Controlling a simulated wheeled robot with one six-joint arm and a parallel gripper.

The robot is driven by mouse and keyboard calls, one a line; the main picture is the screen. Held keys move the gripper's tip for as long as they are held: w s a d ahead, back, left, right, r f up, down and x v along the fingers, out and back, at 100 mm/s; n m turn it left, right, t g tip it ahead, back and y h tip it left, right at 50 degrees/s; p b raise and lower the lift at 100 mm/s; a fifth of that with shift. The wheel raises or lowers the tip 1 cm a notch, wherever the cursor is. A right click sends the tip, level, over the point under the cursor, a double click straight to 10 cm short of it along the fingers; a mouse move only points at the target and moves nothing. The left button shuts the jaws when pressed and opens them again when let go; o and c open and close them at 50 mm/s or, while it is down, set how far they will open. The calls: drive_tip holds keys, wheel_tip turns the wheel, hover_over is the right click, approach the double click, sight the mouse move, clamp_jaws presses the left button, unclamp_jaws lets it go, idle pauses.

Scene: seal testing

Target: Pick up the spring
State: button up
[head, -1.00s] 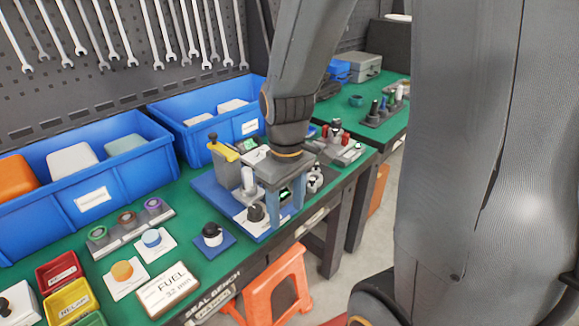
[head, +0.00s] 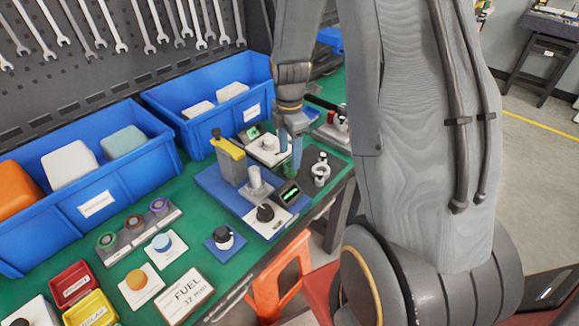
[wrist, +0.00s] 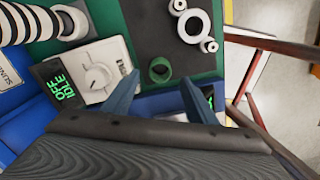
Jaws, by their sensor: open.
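A small green ring-shaped piece (wrist: 159,70) stands on a dark mat in the wrist view. It may be the spring seen end-on, but I cannot make out coils. In the head view a small green shape (head: 289,167) shows just under my gripper. My gripper (head: 291,152) points down above the bench, open and empty. In the wrist view my gripper's fingertips (wrist: 160,78) are on either side of the green piece in the picture, above it by an unclear gap. A black-and-white ribbed piece (wrist: 40,24) lies at the top left, partly cut off.
A white dial unit (wrist: 98,72) with a green display is left of the fingers. A white ring with small fittings (wrist: 193,24) lies beyond. A blue test stand (head: 221,188) and blue bins (head: 160,105) stand to the left. The bench's front edge is close on the right.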

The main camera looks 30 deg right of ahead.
sight(290, 164)
drive_tip(key=shift+d+f+p, duration=0.1)
drive_tip(key=shift+f+p, duration=0.9)
drive_tip(key=shift+f, duration=1.7)
drive_tip(key=c, duration=1.2)
drive_tip(key=shift+o, duration=0.2)
drive_tip(key=shift+r, duration=0.1)
